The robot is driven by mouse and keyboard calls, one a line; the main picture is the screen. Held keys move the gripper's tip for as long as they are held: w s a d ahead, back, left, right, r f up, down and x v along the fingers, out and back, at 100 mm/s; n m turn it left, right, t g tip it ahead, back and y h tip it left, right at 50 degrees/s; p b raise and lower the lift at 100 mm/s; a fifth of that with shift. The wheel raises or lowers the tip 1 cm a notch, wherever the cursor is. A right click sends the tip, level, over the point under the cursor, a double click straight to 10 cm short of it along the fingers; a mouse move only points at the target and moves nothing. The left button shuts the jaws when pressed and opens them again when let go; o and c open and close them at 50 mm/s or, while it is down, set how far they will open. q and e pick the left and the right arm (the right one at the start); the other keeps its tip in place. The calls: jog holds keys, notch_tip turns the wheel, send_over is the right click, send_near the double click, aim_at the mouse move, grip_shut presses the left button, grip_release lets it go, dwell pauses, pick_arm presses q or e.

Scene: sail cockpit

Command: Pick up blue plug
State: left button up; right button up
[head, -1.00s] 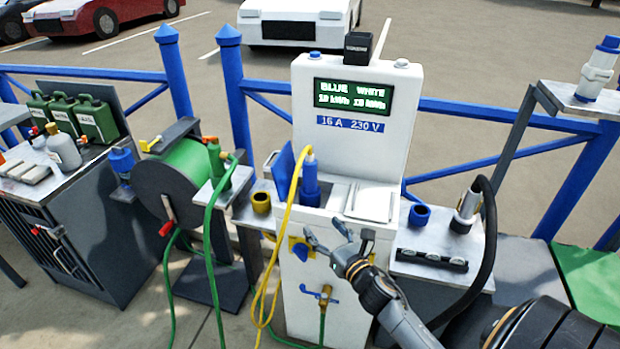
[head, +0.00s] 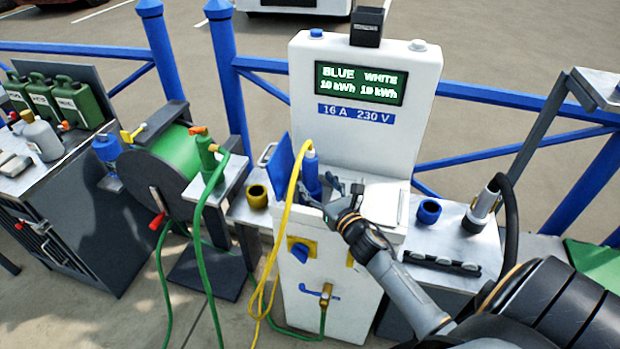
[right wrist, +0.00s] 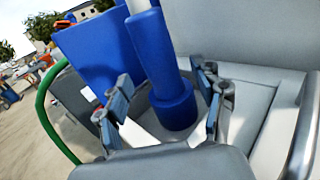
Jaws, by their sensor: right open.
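The blue plug (head: 311,176) stands upright on the white power pedestal (head: 325,250), with a yellow cable rising from its top and looping down the front. In the right wrist view the plug (right wrist: 165,65) stands between my open fingers, its wide base lower down. My right gripper (head: 338,195) is open and just in front and to the right of the plug. In the right wrist view the gripper (right wrist: 165,112) has a finger on each side of the plug, with a gap on both sides. My left gripper is not in view.
A raised blue lid (head: 281,165) is left of the plug. A white closed cover (head: 382,203) lies to its right. A blue cap (head: 429,211) and a grey connector (head: 480,208) sit on the right shelf. A green hose reel (head: 165,165) stands at left.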

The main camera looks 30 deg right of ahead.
aim_at(314, 180)
jog(key=w, duration=0.4)
jog(key=shift+d, duration=0.2)
jog(key=shift+w, duration=0.15)
jog(key=c, duration=0.8)
grip_shut()
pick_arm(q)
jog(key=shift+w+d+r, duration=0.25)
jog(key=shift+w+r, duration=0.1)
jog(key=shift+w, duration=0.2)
